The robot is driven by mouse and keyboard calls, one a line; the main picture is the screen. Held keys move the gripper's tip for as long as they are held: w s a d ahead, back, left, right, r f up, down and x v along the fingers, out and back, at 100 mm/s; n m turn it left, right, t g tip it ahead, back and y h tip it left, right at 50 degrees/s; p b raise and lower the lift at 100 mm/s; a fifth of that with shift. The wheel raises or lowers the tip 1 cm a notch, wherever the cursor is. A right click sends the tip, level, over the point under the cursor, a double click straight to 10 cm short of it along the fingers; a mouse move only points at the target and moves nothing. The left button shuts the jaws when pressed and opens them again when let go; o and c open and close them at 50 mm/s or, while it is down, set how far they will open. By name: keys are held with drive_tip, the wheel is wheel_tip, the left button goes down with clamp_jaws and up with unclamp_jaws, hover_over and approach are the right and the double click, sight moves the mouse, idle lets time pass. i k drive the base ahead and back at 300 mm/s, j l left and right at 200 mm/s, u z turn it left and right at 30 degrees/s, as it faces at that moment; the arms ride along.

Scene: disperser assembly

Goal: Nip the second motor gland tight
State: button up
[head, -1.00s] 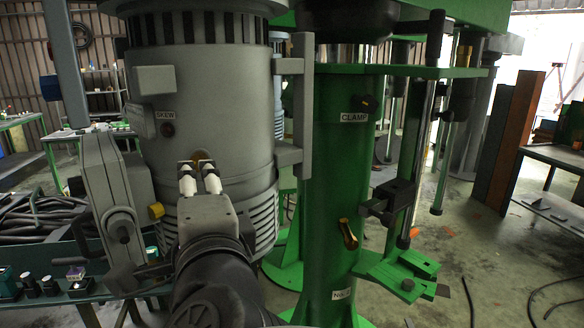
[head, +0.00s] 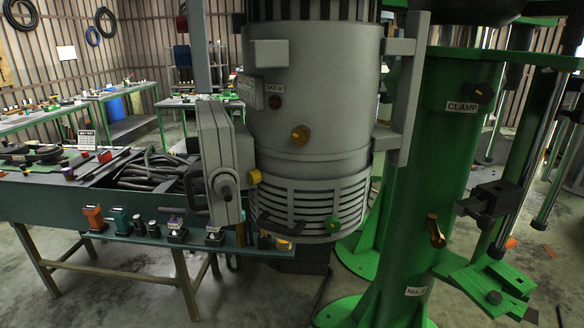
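The grey motor (head: 318,100) stands upright in the middle of the head view, beside the green column labelled CLAMP. A round brass fitting (head: 300,135) sits on the motor's front, below and right of the SKEW label. A yellow fitting (head: 254,176) sticks out of the grey box (head: 219,160) on the motor's left side. I cannot tell which of these is the second gland, nor how tight either is. A green round part (head: 333,223) sits low on the motor's slatted cover. My gripper is not in view now.
A dark green bench (head: 110,208) with black hoses (head: 155,172) and small bottles stands at left. The green column (head: 440,150) carries a brass handle (head: 436,230) and a black clamp block (head: 490,203). Tables stand at the back left. Some floor in front is bare.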

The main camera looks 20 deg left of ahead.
sight(224, 185)
drive_tip(key=u, duration=1.35)
drive_tip(key=k+j, duration=0.05)
